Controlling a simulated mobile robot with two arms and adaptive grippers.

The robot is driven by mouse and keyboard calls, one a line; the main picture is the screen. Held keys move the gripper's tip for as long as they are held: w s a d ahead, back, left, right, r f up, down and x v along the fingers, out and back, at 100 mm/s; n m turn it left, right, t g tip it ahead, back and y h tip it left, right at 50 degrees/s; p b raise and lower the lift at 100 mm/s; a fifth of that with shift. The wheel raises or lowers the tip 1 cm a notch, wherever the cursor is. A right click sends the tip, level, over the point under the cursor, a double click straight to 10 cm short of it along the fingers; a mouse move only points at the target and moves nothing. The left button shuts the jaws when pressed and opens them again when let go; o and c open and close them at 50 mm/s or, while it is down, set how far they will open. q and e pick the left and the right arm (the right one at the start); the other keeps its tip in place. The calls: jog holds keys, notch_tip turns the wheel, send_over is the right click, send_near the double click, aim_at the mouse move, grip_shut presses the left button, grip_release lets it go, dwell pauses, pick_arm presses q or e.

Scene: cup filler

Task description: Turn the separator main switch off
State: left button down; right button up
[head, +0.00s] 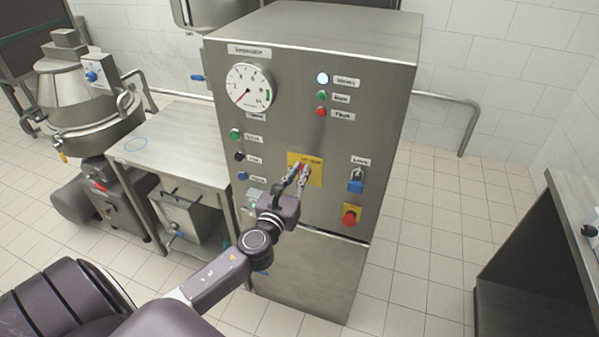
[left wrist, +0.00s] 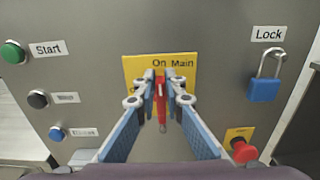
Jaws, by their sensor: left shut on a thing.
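The separator cabinet (head: 335,75) is a tall steel box with a gauge, lamps and buttons. Its main switch is a red handle (left wrist: 161,102) on a yellow plate (left wrist: 134,68) marked "On Main" in the left wrist view. The yellow plate also shows in the head view (head: 317,178). My left gripper (left wrist: 161,84) is shut on the red handle, one finger on each side. The handle looks upright. The fingers hide part of the plate and its lettering. In the head view my left gripper (head: 301,172) reaches the plate from below. My right gripper is not in view.
A blue padlock (left wrist: 263,89) hangs under the "Lock" label, right of the switch. A red mushroom button (left wrist: 243,151) sits below it. Start (left wrist: 14,52), black and blue buttons are at left. A steel table (head: 180,150) stands left of the cabinet.

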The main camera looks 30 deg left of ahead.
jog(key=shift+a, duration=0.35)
pick_arm(q)
jog(key=shift+n, duration=0.3)
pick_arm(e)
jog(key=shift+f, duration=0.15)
pick_arm(q)
jog(key=shift+s+a+f+n+b, duration=0.1)
jog(key=shift+a+f+n+b, duration=0.4)
jog(key=shift+n, duration=2.35)
jog(key=shift+s+a+f+n+b, duration=0.1)
jog(key=shift+a+f+n+b, duration=0.4)
jog(key=shift+n, duration=2.4)
jog(key=shift+s+a+f+n+b, duration=0.2)
jog(key=shift+n+b, duration=0.5)
jog(key=shift+n, duration=2.15)
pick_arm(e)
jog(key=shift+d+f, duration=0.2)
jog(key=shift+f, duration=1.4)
pick_arm(q)
jog(key=shift+w+f, duration=0.1)
